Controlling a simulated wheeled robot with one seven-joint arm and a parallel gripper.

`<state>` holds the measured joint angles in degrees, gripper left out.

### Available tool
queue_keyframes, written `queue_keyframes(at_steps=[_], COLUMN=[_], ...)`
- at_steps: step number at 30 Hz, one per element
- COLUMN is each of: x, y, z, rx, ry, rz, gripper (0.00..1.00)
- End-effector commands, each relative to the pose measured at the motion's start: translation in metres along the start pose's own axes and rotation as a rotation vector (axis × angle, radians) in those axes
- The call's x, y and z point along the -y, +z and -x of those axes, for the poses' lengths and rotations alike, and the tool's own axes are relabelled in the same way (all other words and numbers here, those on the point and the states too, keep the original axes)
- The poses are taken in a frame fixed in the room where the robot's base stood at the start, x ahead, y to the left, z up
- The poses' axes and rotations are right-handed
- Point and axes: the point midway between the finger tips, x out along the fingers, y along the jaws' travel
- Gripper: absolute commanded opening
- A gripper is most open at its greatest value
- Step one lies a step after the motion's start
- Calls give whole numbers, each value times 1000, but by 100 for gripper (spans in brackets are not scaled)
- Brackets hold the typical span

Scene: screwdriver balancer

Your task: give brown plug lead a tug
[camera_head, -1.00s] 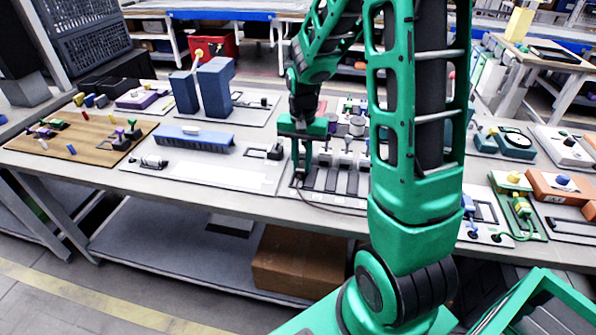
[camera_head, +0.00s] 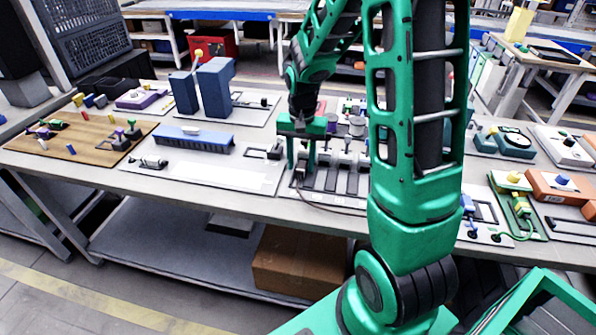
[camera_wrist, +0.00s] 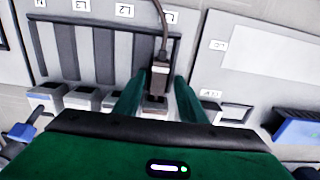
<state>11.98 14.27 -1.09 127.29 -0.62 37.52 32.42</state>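The brown plug lead shows in the wrist view as a dark brown plug (camera_wrist: 160,80) with its cable (camera_wrist: 162,20) running up past the labelled strip. The plug stands at the end slot of a row of dark slots. My gripper (camera_wrist: 160,92) is open, with one green finger on each side of the plug and a narrow gap on both sides. In the head view my gripper (camera_head: 301,168) points down at the left end of the slotted panel (camera_head: 338,200), and the cable (camera_head: 325,208) curves away along the table's front. The plug's lower end is partly hidden.
A blue ridged block (camera_head: 194,139) stands on a pale board to the left. A wooden board (camera_head: 60,150) with small parts lies far left. My upper arm hides the panel's right part.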

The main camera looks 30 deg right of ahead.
Motion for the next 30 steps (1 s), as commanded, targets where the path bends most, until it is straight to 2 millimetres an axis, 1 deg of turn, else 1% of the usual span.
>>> queue_keyframes(at_steps=[7, 10, 30], x=[-1, -1, -1], y=[1, 1, 0], z=[0, 3, 60], rx=[2, 1, 1], ry=[2, 2, 2], rz=[-1, -1, -2], gripper=[38, 38, 38])
